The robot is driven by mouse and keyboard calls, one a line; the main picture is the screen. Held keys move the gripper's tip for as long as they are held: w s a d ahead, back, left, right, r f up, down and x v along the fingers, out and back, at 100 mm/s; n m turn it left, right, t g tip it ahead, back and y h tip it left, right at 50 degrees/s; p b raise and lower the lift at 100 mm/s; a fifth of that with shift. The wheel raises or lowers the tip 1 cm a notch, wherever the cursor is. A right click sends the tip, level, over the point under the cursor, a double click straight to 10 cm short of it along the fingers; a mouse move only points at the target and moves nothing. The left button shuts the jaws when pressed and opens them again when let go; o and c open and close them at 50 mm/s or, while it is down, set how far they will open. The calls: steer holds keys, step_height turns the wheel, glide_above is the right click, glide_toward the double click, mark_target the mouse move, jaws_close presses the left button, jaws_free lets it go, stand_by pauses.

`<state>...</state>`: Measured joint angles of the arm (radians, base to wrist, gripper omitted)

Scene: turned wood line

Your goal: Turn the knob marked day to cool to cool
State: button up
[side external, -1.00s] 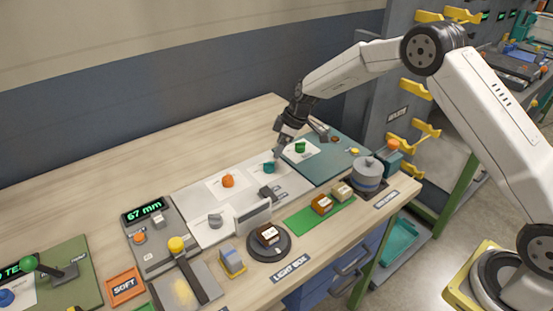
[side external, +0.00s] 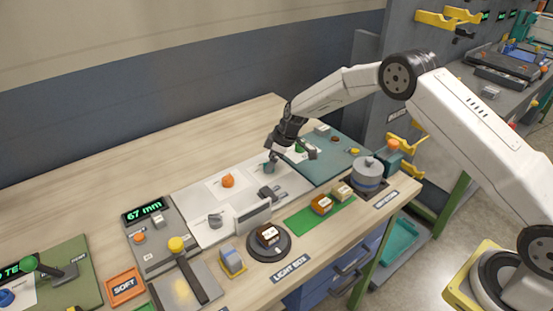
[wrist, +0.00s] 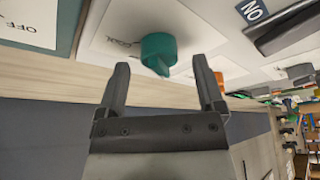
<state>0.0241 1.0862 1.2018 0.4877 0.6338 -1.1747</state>
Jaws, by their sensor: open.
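My gripper (side external: 290,155) is low over the panel in the side external view.
A dark block (side external: 267,193) and an upright grey plate (side external: 252,216) stand in front. The wooden table behind is clear.

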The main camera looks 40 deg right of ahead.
steer(key=shift+w+a+f, duration=0.15)
steer(key=shift+a+f, duration=0.05)
steer(key=shift+f, duration=0.4)
jaws_close()
